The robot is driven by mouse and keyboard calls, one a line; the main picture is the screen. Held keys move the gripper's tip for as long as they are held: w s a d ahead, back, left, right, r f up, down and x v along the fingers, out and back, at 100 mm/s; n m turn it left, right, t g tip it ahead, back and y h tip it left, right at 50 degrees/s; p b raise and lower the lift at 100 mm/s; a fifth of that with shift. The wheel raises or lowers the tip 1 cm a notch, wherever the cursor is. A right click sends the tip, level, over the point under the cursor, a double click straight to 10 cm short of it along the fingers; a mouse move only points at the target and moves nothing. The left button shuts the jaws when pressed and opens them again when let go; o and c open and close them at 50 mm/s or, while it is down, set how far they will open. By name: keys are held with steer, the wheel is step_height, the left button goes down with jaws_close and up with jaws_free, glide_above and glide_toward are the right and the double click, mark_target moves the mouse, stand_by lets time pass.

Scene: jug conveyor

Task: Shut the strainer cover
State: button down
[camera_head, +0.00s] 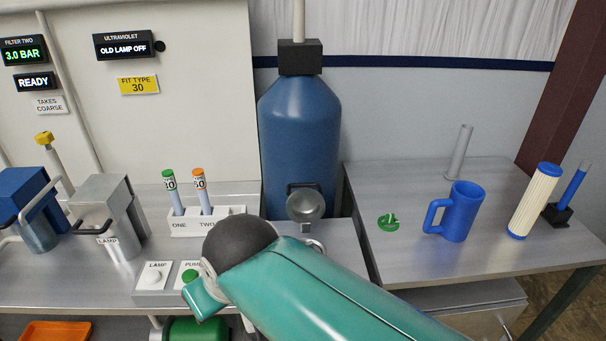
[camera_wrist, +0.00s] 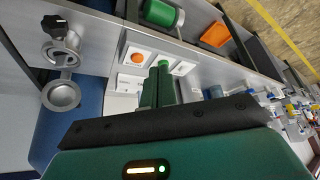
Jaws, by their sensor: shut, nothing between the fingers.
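The strainer body (camera_wrist: 60,50) shows at the left of the wrist view as a round metal fitting with a black knob (camera_wrist: 53,22). Its cover (camera_wrist: 62,95) looks like a round metal dish swung off to one side, so it stands open. In the head view the cover (camera_head: 304,205) is in front of the blue tank, and part of a metal ring (camera_head: 315,245) shows below it, mostly hidden by my arm. My gripper (camera_wrist: 160,76) is shut and empty, over the button boxes and apart from the cover. In the head view its fingers are mostly hidden.
The blue tank (camera_head: 300,120) stands behind the cover. A white holder (camera_head: 190,222) with two tubes and the LAMP and PUMP button boxes (camera_head: 155,285) are nearby. A metal lamp housing (camera_head: 105,205) is left. The right table (camera_head: 400,260) holds a blue jug (camera_head: 460,212) and a filter cartridge (camera_head: 535,200).

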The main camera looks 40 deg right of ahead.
steer(key=w+d+r+m+g+h, duration=0.15)
steer(key=w+d+r, duration=0.25)
steer(key=w+d, duration=0.4)
steer(key=w+d+r+m+g+h, duration=0.1)
steer(key=w+d+r+m, duration=0.25)
steer(key=w+d, duration=0.45)
steer(key=w+d+f+m+g+y, duration=0.1)
steer(key=d+m, duration=0.1)
steer(key=d, duration=1)
steer(key=w+d+f+m+g, duration=0.1)
steer(key=w+d+f, duration=0.1)
steer(key=d, duration=1)
steer(key=f, duration=0.9)
steer(key=shift+w+d, duration=0.35)
steer(key=shift+w, duration=0.05)
steer(key=s+a, duration=0.2)
steer(key=s, duration=0.1)
steer(key=shift+a+r, duration=0.2)
steer(key=shift+a+r+t, duration=0.1)
steer(key=shift+t, duration=0.15)
